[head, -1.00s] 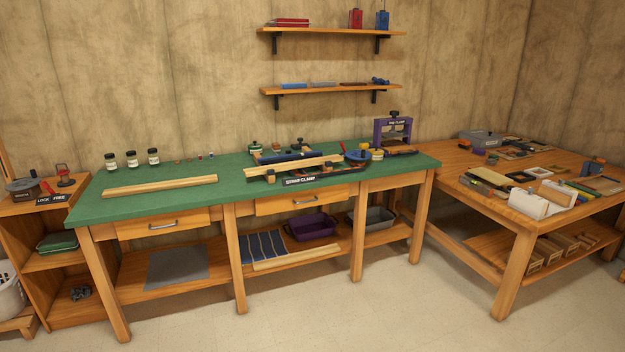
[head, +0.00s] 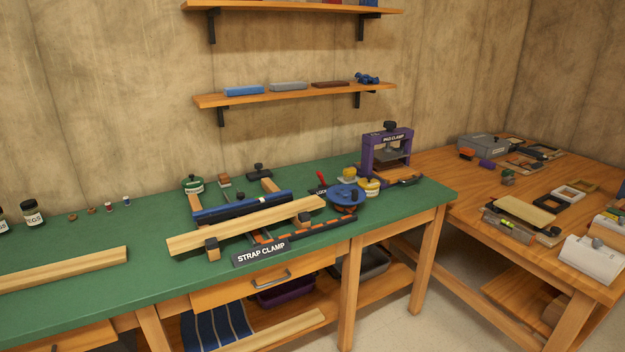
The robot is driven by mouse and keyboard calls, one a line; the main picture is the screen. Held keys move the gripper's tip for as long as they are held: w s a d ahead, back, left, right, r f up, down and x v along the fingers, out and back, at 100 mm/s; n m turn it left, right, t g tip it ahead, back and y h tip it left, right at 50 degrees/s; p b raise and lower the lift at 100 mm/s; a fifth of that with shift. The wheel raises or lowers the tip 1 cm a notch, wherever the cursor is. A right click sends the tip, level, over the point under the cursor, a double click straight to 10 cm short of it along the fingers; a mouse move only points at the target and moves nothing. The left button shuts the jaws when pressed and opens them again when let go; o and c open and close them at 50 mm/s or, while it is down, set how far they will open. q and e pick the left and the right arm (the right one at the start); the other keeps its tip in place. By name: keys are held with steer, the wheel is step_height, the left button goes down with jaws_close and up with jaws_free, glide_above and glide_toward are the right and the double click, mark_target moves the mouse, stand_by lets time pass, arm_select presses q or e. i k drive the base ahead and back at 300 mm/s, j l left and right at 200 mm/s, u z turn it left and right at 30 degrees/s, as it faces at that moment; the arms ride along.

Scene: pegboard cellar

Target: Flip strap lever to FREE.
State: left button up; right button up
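The strap clamp stands on the green bench top, with its black STRAP CLAMP label (head: 261,252) at the front edge. A round blue strap reel (head: 344,196) sits at its right end. A small red lever (head: 322,178) stands up behind the reel, beside a small dark plate whose lettering is too small to read fully. A blue and black bar (head: 242,206) and a pale wooden strip (head: 235,228) lie across the clamp's wooden rails. Neither of my grippers is in view.
A purple pad clamp (head: 387,151) stands at the bench's back right. A yellow-topped tin (head: 369,187) sits close to the reel. A pale board (head: 60,270) lies at left. The green bench top (head: 150,235) is clear between them. A second wooden table (head: 470,213) holds many items at right.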

mark_target(319, 174)
steer(key=i+u, duration=0.15)
steer(key=i+l+u, duration=0.15)
steer(key=u, duration=0.35)
steer(key=i+l+u, duration=0.15)
steer(key=l+u, duration=0.15)
steer(key=u, duration=0.2)
steer(key=l+u, duration=0.3)
steer(key=u, duration=0.15)
steer(key=i, duration=0.05)
